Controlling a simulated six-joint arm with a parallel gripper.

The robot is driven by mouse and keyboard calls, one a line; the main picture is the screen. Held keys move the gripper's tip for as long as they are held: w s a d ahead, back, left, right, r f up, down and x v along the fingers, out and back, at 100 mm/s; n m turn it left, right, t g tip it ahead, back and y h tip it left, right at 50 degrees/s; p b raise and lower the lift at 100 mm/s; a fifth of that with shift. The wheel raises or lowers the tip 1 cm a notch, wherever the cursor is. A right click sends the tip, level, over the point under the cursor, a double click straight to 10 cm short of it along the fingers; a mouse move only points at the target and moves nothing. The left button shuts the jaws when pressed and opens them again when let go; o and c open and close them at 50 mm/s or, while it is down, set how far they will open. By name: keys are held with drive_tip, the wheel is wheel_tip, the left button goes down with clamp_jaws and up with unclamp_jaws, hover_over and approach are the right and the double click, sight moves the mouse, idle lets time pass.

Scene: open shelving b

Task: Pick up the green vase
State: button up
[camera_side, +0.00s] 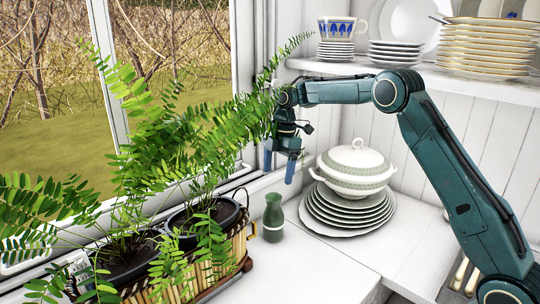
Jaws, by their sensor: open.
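The green vase (273,219) stands upright on the white counter. It is small, with a narrow neck and a pale band low on its body. It is just right of the planter basket. My gripper (279,172) points down above the vase and slightly to its right, apart from it. Its blue fingers are spread and nothing shows between them. Fern leaves partly cover the wrist.
A wicker planter (225,253) with two potted ferns (150,140) stands left of the vase. A lidded tureen (357,166) sits on stacked plates (347,214) to the right. A shelf (350,68) with dishes is above. The front counter (310,265) is clear.

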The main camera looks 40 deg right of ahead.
sight(273, 207)
wheel_tip(273, 207, down, 7)
drive_tip(key=a, duration=0.1)
drive_tip(key=shift+f, duration=0.15)
drive_tip(key=shift+a+f, duration=0.25)
drive_tip(key=shift+f, duration=1.05)
drive_tip(key=shift+a+f, duration=0.25)
drive_tip(key=shift+f, duration=1)
drive_tip(key=c, duration=1.5)
drive_tip(key=shift+r, duration=0.1)
drive_tip(key=shift+c, duration=0.3)
wheel_tip(273, 207, up, 10)
